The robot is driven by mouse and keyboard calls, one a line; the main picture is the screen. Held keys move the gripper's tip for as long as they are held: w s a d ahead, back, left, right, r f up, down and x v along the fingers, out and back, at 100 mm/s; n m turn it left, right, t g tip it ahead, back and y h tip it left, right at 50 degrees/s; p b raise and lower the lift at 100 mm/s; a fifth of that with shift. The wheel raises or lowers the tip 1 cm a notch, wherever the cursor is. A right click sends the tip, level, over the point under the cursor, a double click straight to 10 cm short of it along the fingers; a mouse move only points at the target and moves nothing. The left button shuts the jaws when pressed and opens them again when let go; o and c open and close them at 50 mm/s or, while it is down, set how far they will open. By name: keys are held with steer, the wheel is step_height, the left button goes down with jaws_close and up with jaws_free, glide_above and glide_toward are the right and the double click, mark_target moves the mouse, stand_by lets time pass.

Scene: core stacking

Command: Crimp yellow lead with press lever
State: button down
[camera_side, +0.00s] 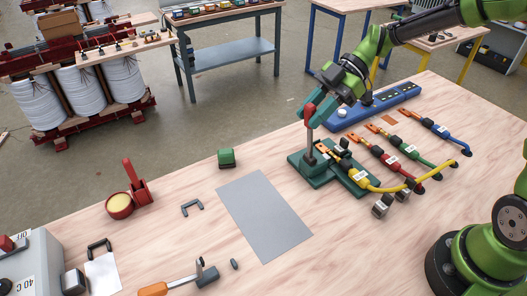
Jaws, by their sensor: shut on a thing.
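The green press (338,176) stands on the wooden table right of the grey sheet. Its lever (311,130) is a grey rod with a red knob, and it stands nearly upright. My gripper (312,107) is shut on the red knob at the lever's top. Whether that end sits fully in the press is too small to tell. The red lead (388,160) and green lead (409,149) lie just behind it.
A blue lead (436,129) and a blue strip (375,106) lie behind the press. The grey sheet (263,215) is bare. A green block (226,158), a red cup (120,205) and an orange-handled tool (166,287) are to the left.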

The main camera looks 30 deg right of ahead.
steer(key=shift+d, duration=0.15)
steer(key=c, duration=0.9)
jaws_free()
steer(key=v, duration=1.7)
